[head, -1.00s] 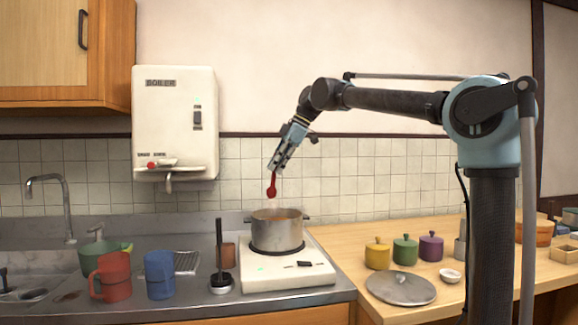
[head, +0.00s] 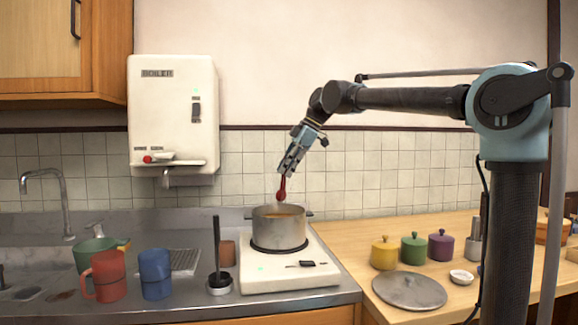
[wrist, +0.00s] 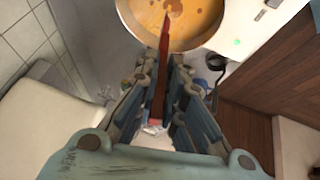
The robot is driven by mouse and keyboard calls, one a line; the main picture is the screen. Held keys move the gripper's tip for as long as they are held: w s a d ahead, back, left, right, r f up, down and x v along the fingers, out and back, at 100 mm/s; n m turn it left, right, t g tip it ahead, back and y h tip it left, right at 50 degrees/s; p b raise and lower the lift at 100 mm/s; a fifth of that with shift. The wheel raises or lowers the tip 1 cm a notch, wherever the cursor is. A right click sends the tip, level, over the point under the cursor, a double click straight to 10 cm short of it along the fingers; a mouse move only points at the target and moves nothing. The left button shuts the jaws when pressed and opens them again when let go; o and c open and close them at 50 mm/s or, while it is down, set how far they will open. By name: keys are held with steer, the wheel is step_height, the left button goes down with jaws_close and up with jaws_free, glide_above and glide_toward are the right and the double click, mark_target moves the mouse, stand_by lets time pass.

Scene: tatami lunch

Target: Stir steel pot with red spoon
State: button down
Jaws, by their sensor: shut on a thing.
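The steel pot (head: 279,231) stands upright on the white cooktop and holds an orange-brown liquid. The liquid fills the pot's opening (wrist: 186,22) at the top of the wrist view. My gripper (head: 286,172) is shut on the red spoon (head: 281,189), which hangs down from the fingers. In the head view the spoon's lower end is just above the pot's rim, near the middle of the opening. In the wrist view the spoon (wrist: 162,75) runs out between my fingers (wrist: 163,85) and its far end overlaps the liquid. The part between the fingers is partly hidden.
The white cooktop (head: 290,273) sits on the counter. A red mug (head: 107,277), a blue mug (head: 156,273) and a black-handled tool in a holder (head: 219,284) stand to its left. A lid (head: 409,291) and small coloured pots lie to the right. A boiler (head: 174,115) hangs on the wall.

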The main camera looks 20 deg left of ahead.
step_height(320, 180, down, 13)
steer(key=a, duration=0.1)
steer(key=shift+w+a, duration=0.15)
steer(key=shift+w, duration=0.25)
stand_by(1.2)
steer(key=shift+a, duration=0.1)
stand_by(0.4)
